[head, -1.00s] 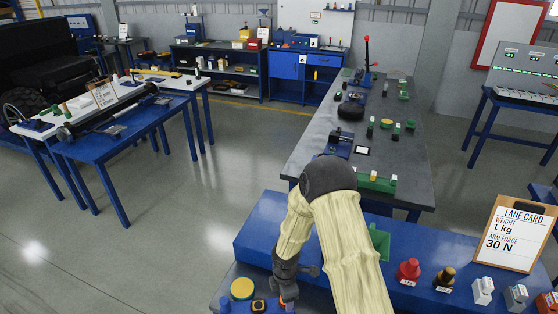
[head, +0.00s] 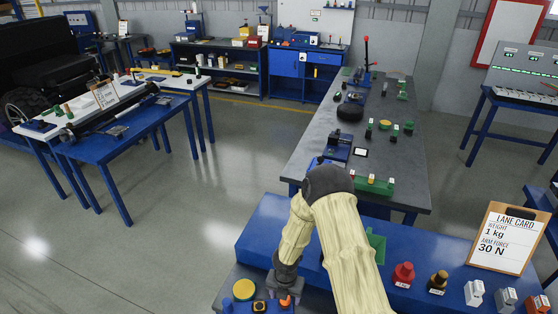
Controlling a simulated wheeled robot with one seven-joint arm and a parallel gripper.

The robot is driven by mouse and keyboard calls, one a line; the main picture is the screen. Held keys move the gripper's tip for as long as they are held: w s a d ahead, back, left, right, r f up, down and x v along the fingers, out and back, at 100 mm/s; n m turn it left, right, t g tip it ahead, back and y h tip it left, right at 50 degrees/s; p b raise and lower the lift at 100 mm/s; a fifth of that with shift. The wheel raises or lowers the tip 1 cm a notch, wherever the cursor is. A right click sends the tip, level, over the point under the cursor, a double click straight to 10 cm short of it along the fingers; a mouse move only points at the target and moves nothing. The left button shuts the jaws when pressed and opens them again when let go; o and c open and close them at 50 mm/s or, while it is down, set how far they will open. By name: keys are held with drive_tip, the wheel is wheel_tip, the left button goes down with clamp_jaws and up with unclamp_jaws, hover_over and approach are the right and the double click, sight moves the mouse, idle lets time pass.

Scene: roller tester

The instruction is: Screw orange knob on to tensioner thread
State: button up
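My arm, in a cream sleeve, reaches down to the blue-grey bench at the bottom of the head view. My gripper (head: 285,292) points down at the bench's near left part. A small orange piece (head: 285,302), possibly the orange knob, shows right at its fingertips. I cannot tell whether the fingers hold it or only stand over it. The fingers are small, dark and partly hidden by the wrist. I cannot make out the tensioner thread. A long dark roller (head: 112,112) lies on the blue table at the left.
Beside the gripper are a yellow disc (head: 244,289) and a black-and-yellow piece (head: 259,306). A grey workbench (head: 330,123) stands beyond. Open floor lies left.

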drive_tip(key=shift+n, duration=0.5)
drive_tip(key=shift+f, duration=0.15)
drive_tip(key=shift+f+b, duration=1.1)
drive_tip(key=shift+f, duration=0.05)
drive_tip(key=shift+r, duration=0.1)
clamp_jaws()
